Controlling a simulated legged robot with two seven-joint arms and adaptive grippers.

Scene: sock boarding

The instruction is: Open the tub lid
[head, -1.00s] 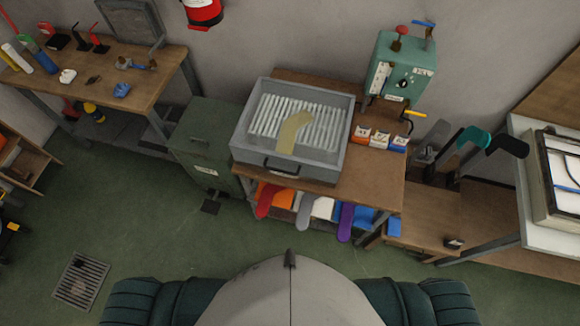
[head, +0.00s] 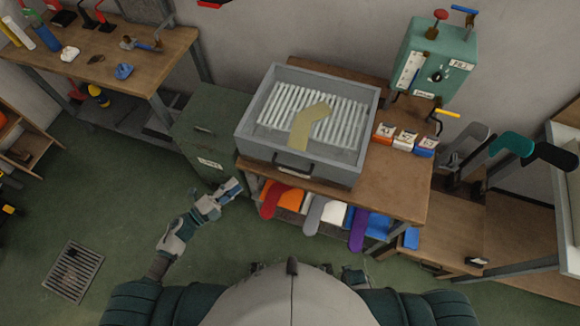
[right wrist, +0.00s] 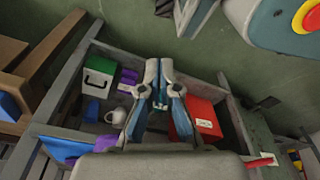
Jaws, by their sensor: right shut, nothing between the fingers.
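The grey rectangular tub (head: 243,133) stands on the wooden bench, with a dark handle (head: 293,165) on its front side. White ribs and a flat yellowish sock-shaped piece (head: 308,126) show within its rim. I cannot tell whether a clear lid covers them. My left gripper (head: 230,188) is low in front of the tub's left corner, beside the green cabinet, apart from the handle. Its jaw opening is too small to tell. My right gripper (right wrist: 159,72) is shut and empty in the right wrist view, over the shelf. In the head view my right arm barely shows at the bottom.
The green cabinet (head: 208,150) stands left of the bench. Coloured socks (head: 313,213) hang at the bench front. Small labelled boxes (head: 405,139) and a green machine (head: 436,62) are to the right. The right wrist view shows a green box (right wrist: 99,76) and a red box (right wrist: 196,120).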

